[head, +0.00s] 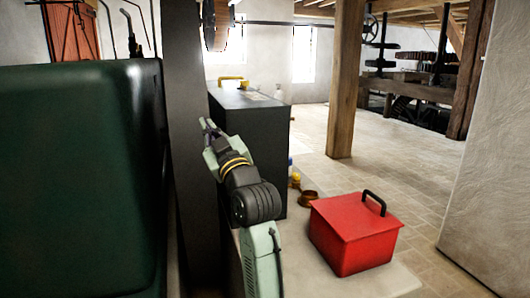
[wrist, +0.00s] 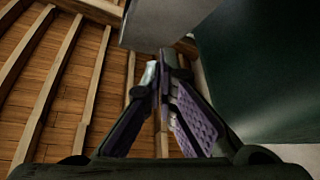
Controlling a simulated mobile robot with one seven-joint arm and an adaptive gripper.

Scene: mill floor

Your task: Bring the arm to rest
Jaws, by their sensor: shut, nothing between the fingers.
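My gripper (head: 208,127) is at the end of my raised arm, left of the middle in the head view, and points up. In the wrist view my gripper (wrist: 163,70) has its fingertips together, with nothing between them. Behind the fingers the wrist view shows the wooden ceiling (wrist: 60,85) with its beams. In the head view the gripper is in front of a grey post and left of a dark cabinet; I cannot tell how far apart they are.
A large dark green body (head: 80,180) fills the left side. The dark cabinet (head: 262,140) bears a yellow-handled item (head: 232,80). A red box (head: 355,232) with a black handle stands right of my arm. A wooden post (head: 346,80) rises behind. Open floor (head: 400,160) lies at the right.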

